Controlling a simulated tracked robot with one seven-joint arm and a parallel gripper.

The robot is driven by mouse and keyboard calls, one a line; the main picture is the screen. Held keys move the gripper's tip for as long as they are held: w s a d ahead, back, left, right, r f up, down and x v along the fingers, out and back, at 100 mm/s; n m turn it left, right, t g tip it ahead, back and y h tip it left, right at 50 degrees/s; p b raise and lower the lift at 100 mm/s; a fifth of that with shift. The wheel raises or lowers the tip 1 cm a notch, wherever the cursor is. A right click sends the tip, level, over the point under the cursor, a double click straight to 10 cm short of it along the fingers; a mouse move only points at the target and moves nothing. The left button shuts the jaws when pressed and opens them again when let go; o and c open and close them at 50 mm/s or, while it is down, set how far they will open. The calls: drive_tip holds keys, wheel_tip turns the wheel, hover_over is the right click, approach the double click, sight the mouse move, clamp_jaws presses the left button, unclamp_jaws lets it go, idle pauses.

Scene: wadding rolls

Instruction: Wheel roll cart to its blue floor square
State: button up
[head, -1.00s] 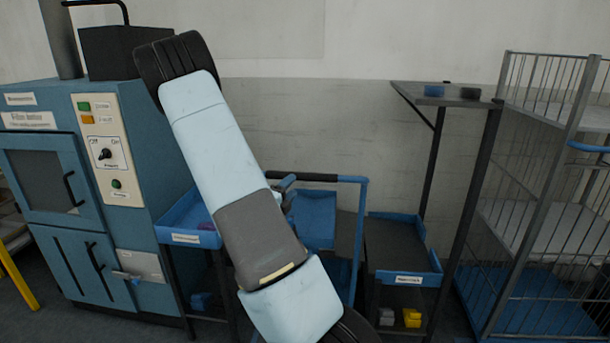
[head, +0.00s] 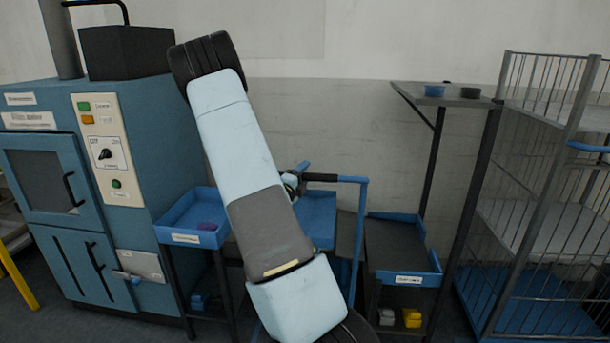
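A blue-framed cart with a dark grip on its push bar (head: 322,178) stands in the middle, against the wall side. Its blue panel (head: 318,215) shows beside my arm, which hides its left part and most of its lower part. My gripper (head: 293,181) is at the left end of the visible dark grip, mostly behind my arm. Whether its fingers are around the grip or only beside it cannot be told. No blue floor square can be clearly made out.
A blue machine (head: 150,150) stands left, with a blue tray stand (head: 205,237) beside it.

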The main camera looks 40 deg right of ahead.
clamp_jaws()
idle(0.3)
drive_tip(key=shift+s+f, duration=0.1)
